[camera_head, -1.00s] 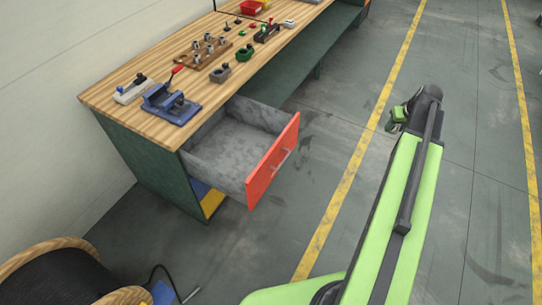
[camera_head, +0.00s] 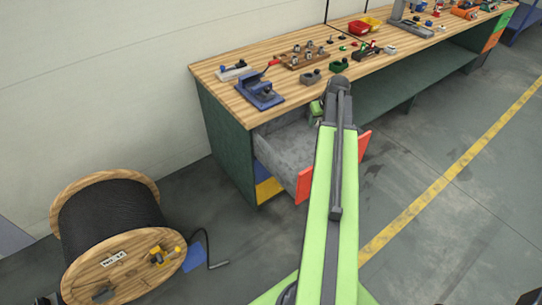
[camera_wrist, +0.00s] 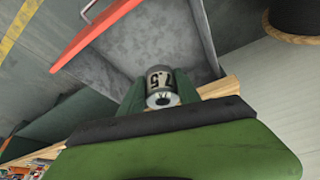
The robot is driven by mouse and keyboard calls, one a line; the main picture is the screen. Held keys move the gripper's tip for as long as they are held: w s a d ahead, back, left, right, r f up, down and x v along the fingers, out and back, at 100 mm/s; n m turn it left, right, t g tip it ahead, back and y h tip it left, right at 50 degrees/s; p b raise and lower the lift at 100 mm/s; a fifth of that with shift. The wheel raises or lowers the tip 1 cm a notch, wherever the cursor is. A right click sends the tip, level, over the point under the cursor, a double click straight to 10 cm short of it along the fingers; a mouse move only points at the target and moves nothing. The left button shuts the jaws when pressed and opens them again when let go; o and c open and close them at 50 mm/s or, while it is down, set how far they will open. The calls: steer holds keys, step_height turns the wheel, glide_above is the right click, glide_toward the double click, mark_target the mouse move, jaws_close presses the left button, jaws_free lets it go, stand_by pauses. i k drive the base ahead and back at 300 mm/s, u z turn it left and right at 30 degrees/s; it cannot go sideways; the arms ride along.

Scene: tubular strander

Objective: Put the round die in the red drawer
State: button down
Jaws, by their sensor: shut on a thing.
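The round die (camera_wrist: 160,84) is a small grey cylinder marked 7.5 with a hole in its end. My gripper (camera_wrist: 158,96) is shut on it, with a green finger on each side. In the head view my gripper (camera_head: 317,109) is at the far end of my arm, by the bench edge, and the die cannot be made out there. The red drawer (camera_head: 304,187) is pulled open, and my arm hides part of it. In the wrist view its red front (camera_wrist: 92,38) and grey, empty-looking inside (camera_wrist: 180,38) lie beyond the die.
The wooden bench top (camera_head: 225,73) carries a blue fixture (camera_head: 260,91), a wooden die rack (camera_head: 302,59) and several small parts. A large cable reel (camera_head: 118,235) stands on the floor at left. Floor right of the drawer is clear.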

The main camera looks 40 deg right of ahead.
mark_target(300, 151)
steer(key=z, duration=0.05)
steer(key=i, duration=1)
steer(key=u, duration=0.1)
